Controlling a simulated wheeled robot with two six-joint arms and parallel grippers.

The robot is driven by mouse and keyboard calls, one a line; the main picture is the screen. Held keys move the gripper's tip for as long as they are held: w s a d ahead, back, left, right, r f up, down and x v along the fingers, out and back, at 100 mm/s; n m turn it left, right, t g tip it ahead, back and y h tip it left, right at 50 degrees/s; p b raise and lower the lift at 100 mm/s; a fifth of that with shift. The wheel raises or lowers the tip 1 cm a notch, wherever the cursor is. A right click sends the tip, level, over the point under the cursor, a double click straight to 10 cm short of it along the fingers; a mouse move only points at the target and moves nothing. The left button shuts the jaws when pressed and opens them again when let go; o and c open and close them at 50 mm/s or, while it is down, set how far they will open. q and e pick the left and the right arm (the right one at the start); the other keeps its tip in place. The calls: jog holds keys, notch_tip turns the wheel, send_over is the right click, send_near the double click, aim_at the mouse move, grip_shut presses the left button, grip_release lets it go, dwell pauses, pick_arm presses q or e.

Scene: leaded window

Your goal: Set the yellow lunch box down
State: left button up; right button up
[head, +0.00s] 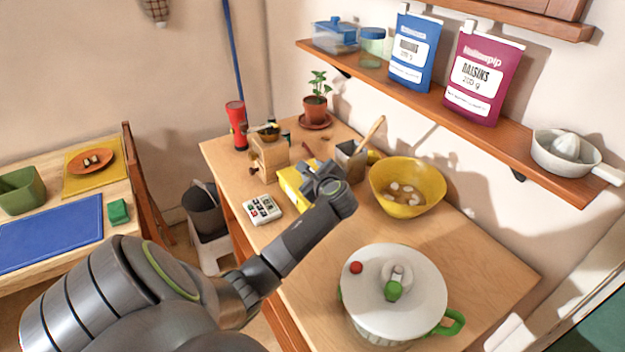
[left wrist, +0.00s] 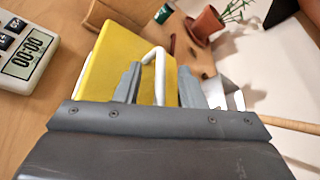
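The yellow lunch box (head: 292,188) appears to rest on the wooden counter, partly hidden behind my left gripper (head: 322,178) in the head view. In the left wrist view the yellow lunch box (left wrist: 112,62) fills the middle, with its white handle (left wrist: 159,75) towards the camera. The fingers of my left gripper (left wrist: 160,86) stand apart on either side of the handle, with yellow showing between handle and fingers. My right gripper is in neither view.
A calculator-like timer (head: 262,209) lies just left of the box. A yellow bowl (head: 407,190) is to the right, and a white-lidded pot (head: 385,310) stands nearer. Counter between timer and pot is partly clear.

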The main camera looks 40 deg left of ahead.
pick_arm(q)
jog(key=shift+w+a+f+b, duration=0.2)
jog(key=shift+w+a+b, duration=0.1)
jog(key=shift+a, duration=0.25)
grip_shut()
